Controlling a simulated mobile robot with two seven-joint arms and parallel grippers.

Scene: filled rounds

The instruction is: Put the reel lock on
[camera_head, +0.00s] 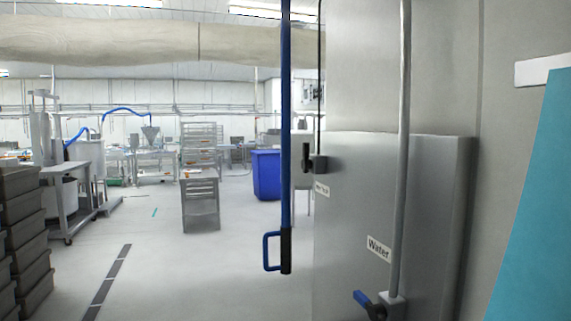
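Neither of my grippers is in view. A blue hose (286,120) hangs straight down from above, ending in a black grip with a blue loop handle (271,251). Just right of it, a dark upright lever (306,157) on a grey block is fixed to the edge of the steel cabinet (400,190). A small label (321,188) sits below the lever; I cannot read it surely. No part is plainly marked as the reel lock, and the reel itself is not visible.
A grey pipe (402,140) runs down the cabinet to a blue-handled valve (372,305) under a "Water" label (378,248). Stacked grey crates (25,240) stand left. A blue bin (266,175) and a rack (200,190) stand farther back. The middle floor is clear.

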